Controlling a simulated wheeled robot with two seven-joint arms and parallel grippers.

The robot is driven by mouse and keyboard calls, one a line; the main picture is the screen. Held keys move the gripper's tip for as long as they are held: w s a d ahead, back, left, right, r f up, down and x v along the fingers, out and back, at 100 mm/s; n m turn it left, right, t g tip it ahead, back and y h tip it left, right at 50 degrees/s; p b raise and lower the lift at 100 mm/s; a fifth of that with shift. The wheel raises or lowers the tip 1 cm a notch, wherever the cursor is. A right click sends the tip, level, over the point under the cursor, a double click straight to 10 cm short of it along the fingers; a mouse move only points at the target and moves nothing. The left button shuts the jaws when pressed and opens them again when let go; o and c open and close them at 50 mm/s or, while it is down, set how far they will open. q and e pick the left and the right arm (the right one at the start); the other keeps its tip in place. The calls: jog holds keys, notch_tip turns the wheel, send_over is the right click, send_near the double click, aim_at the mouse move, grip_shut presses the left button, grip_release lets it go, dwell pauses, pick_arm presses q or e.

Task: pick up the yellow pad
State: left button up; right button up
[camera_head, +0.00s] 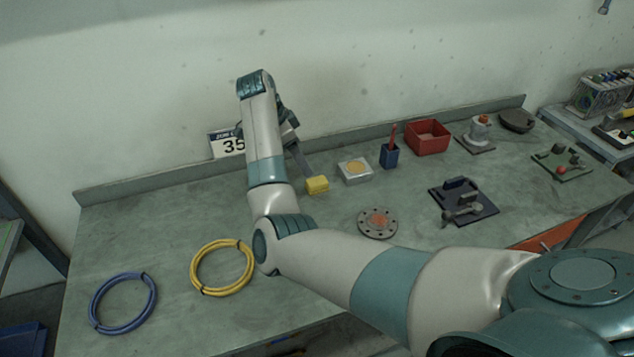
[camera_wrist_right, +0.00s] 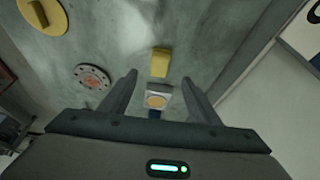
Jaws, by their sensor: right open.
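The yellow pad (camera_head: 317,185) is a small block on the grey-green bench, left of a silver box with a yellow disc (camera_head: 354,171). My right arm reaches over the bench, and its gripper (camera_head: 306,172) points down close beside the pad. In the right wrist view, the fingers (camera_wrist_right: 160,79) are apart with nothing held. The pad (camera_wrist_right: 160,62) appears between and just beyond the fingertips. The silver box (camera_wrist_right: 158,98) also shows between the fingers. I cannot tell whether a finger touches the pad. My left gripper is not in view.
A number sign (camera_head: 226,144) stands behind my arm. A blue cup (camera_head: 390,155), red bin (camera_head: 428,137), round flange (camera_head: 378,222) and dark fixture (camera_head: 464,203) stand to the right. Yellow (camera_head: 222,268) and blue coils (camera_head: 123,303) lie at the front left. The left rear bench is clear.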

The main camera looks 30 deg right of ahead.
aim_at(314, 182)
jog(key=p+x, duration=0.1)
jog(key=x, duration=0.3)
jog(key=shift+d+f, duration=0.2)
jog(key=shift+f, duration=0.4)
jog(key=shift+d+f+p, duration=0.15)
jog(key=shift+f+p, duration=0.05)
jog(key=shift+p, duration=0.4)
jog(key=p+x, duration=0.2)
jog(key=x, duration=0.1)
jog(key=shift+s+d+f, duration=0.15)
jog(key=shift+f, duration=0.2)
jog(key=shift+d+f, duration=0.1)
jog(key=shift+f, duration=0.35)
jog(key=c, duration=1.1)
